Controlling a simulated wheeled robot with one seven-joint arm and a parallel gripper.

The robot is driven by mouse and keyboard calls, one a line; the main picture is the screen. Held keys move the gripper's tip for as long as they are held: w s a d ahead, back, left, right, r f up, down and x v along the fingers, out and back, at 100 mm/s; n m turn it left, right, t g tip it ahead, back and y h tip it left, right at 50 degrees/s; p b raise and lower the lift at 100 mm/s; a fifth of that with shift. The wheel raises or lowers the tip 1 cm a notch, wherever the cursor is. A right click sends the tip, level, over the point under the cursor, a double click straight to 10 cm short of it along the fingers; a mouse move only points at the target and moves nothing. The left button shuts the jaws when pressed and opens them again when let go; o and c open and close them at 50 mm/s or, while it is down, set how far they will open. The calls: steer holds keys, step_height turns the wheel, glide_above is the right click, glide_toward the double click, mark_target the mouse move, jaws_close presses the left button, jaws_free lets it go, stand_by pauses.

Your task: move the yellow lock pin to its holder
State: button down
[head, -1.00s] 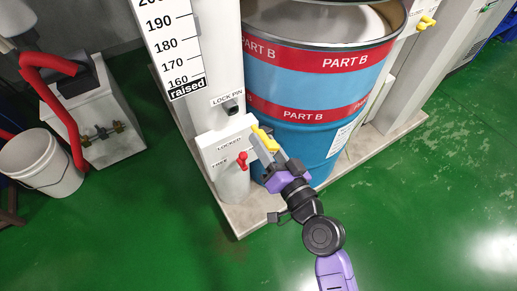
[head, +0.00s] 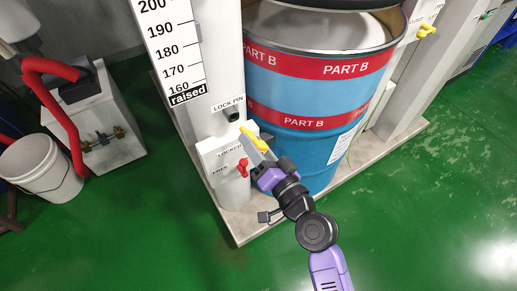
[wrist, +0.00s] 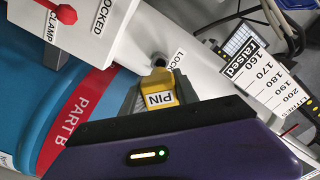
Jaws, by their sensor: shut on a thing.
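The yellow lock pin (head: 252,138) is held in my gripper (head: 258,147), which is shut on it. In the wrist view the pin (wrist: 161,91) shows its "PIN" label between the jaws. The holder, a dark round socket (head: 233,115) under the "LOCK PIN" label on the white column, is just up and left of the pin in the head view. In the wrist view the socket (wrist: 158,59) lies just beyond the pin. Whether the pin's tip touches the socket cannot be told; the pin's far end is hidden there.
A red clamp lever (head: 242,167) stands on the white block below the socket. The blue "PART B" drum (head: 300,95) is close on the right. Another yellow pin (head: 427,30) sits on the far right post. A white bucket (head: 40,168) stands on the left; the green floor in front is clear.

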mark_target(242, 129)
steer(key=shift+x, duration=1.5)
steer(key=shift+b+x, duration=0.55)
steer(key=shift+x, duration=1.4)
stand_by(1.1)
steer(key=c, duration=0.9)
jaws_free()
steer(key=shift+o, duration=0.2)
steer(key=shift+s, duration=0.1)
steer(key=shift+s+d+f, duration=0.1)
steer(key=shift+s+d, duration=0.1)
steer(key=shift+b+v, duration=0.6)
steer(key=shift+v, duration=2.95)
